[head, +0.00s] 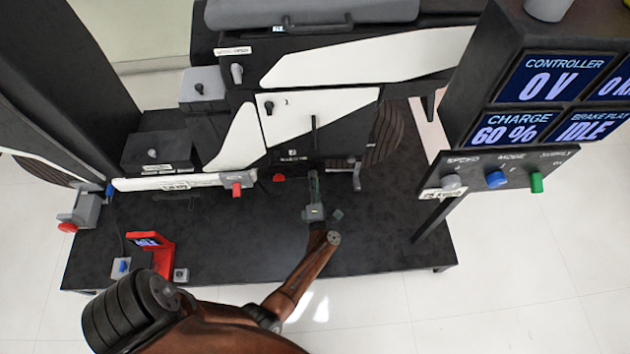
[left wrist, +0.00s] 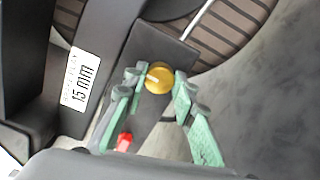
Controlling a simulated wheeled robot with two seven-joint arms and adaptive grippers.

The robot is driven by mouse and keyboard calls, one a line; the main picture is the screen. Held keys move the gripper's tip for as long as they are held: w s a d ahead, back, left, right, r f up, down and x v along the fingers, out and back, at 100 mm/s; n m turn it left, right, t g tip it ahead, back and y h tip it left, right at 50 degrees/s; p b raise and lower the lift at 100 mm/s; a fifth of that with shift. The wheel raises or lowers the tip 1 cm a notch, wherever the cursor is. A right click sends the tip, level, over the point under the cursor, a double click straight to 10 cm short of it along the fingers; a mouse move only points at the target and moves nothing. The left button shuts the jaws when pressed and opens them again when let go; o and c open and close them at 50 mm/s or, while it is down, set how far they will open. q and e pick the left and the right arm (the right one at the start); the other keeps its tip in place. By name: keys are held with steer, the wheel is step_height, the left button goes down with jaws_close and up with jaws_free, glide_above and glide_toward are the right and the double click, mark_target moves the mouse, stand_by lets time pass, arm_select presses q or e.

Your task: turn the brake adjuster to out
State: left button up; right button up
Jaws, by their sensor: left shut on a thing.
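The brake adjuster is a yellow knob (left wrist: 163,78) with a white pointer mark, seen in the left wrist view on a dark bracket. The mark points to the left in that view. My left gripper (left wrist: 157,84) has its green fingers on both sides of the knob and is shut on it. In the head view my left gripper (head: 315,190) reaches in low at the rig's lower edge and hides the knob. A label (left wrist: 79,79) left of the knob reads what looks like 1.5 mm. I see no out marking. My right gripper is not in view.
A red knob (left wrist: 124,142) sits close to the left finger in the wrist view. A wheel (head: 385,135) and a crank (head: 356,178) are near the gripper. A red stand (head: 162,256) is on the platform's left. A control panel (head: 495,180) stands at right, its screen reading IDLE.

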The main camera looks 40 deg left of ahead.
arm_select(q)
steer(key=shift+s+f+n, duration=0.1)
steer(key=shift+n, duration=0.3)
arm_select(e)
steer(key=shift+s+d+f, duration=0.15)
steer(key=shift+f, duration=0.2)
arm_select(q)
steer(key=shift+d, duration=0.1)
steer(key=o, duration=1.2)
steer(key=shift+c, duration=0.2)
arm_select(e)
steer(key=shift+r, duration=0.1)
